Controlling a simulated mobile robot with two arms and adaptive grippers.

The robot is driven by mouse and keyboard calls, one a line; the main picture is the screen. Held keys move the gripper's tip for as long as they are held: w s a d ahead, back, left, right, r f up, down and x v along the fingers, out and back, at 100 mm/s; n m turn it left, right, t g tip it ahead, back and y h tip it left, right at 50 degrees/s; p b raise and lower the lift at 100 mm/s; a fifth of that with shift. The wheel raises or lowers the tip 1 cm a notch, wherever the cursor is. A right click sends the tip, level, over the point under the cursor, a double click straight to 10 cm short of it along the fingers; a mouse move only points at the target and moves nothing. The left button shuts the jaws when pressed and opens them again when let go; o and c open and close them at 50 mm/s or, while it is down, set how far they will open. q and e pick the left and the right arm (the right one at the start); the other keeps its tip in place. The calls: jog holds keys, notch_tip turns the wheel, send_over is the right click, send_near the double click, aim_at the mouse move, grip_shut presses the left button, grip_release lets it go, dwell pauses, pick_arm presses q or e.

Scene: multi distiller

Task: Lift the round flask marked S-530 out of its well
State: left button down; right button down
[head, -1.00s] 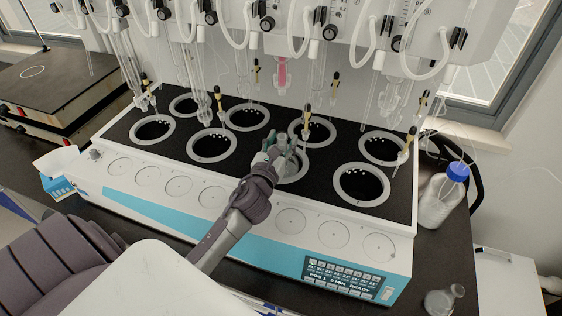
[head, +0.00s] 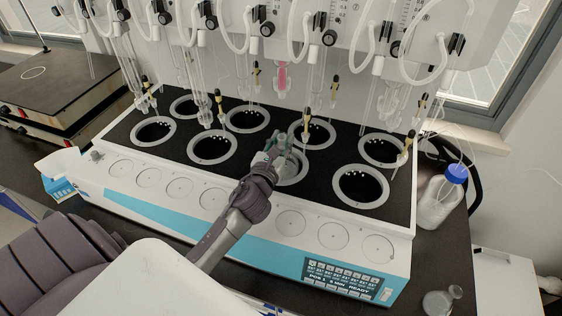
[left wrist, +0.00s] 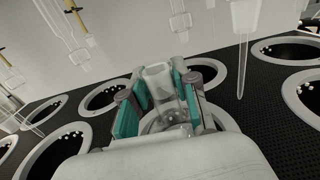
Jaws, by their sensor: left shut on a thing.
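My left gripper (head: 278,150) is over a front-row well (head: 293,168) of the distiller, its fingers pointing at the well. In the left wrist view the gripper (left wrist: 166,92) is shut on the neck of a clear glass flask (left wrist: 161,76), with teal finger pads on both sides of it. The flask looks upright. Its round body is mostly hidden by the gripper and the well ring, so I cannot tell whether it sits in the well or is raised. No S-530 mark is legible. My right gripper is not in view.
The black distiller top (head: 255,158) has several ringed open wells. Glass tubes and white hoses hang over the back row, close above my gripper.

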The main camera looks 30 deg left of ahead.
pick_arm(q)
jog(key=shift+r+p, duration=1)
jog(key=shift+r, duration=0.4)
notch_tip(320, 180, up, 5)
jog(key=p, duration=0.5)
jog(key=shift+r, duration=0.1)
